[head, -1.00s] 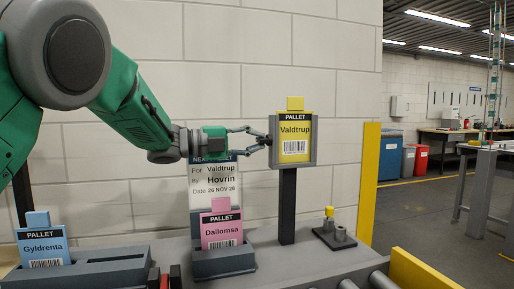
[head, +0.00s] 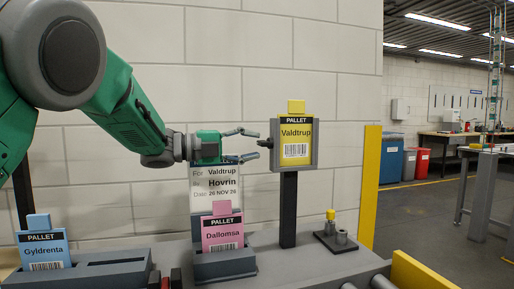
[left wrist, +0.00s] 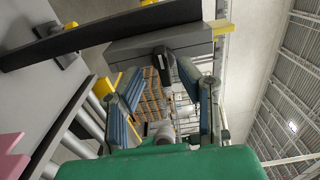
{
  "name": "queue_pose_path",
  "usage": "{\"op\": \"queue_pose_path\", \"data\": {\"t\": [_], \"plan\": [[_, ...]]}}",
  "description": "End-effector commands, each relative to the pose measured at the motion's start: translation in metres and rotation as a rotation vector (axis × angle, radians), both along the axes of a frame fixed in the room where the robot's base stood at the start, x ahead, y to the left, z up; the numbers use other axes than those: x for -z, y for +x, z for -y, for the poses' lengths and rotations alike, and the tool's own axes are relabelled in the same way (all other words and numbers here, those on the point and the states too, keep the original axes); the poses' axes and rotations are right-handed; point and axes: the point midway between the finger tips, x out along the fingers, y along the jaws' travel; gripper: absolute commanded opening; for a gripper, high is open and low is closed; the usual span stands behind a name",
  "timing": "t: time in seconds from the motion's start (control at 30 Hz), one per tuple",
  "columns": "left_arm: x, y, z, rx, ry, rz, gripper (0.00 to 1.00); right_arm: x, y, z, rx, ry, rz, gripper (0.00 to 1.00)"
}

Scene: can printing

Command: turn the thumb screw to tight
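The dark thumb screw (head: 265,143) sticks out from the left side of a grey holder (head: 317,145) on a dark post. The holder carries a yellow Valdtrup pallet card (head: 295,142). My left gripper (head: 257,144) is open and empty just left of the screw, one finger above its level and one below, apart from it. In the left wrist view the holder (left wrist: 155,42) lies ahead of the spread fingers (left wrist: 168,85). The screw's turn position cannot be told. My right gripper is not in view.
A pink Dallomsa card (head: 222,233) and a white paper (head: 226,183) stand below my left gripper. A blue Gyldrenta card (head: 43,250) is at left. A yellow upright (head: 369,185) stands farther right.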

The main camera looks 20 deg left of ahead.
Motion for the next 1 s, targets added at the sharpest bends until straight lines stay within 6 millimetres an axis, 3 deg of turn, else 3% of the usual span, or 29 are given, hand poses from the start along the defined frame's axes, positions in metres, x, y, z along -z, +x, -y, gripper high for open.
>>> {"op": "queue_pose_path", "data": {"t": [0.3, 0.5, 1.0], "plan": [[0.001, -0.037, -0.057, -0.003, -0.002, -0.001, 0.31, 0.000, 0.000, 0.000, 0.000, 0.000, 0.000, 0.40], [0.002, -0.053, -0.081, -0.001, -0.001, -0.001, 0.31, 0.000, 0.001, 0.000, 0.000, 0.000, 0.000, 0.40], [0.002, -0.058, -0.087, 0.000, 0.001, -0.002, 0.31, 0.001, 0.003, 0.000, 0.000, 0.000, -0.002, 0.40]]}}
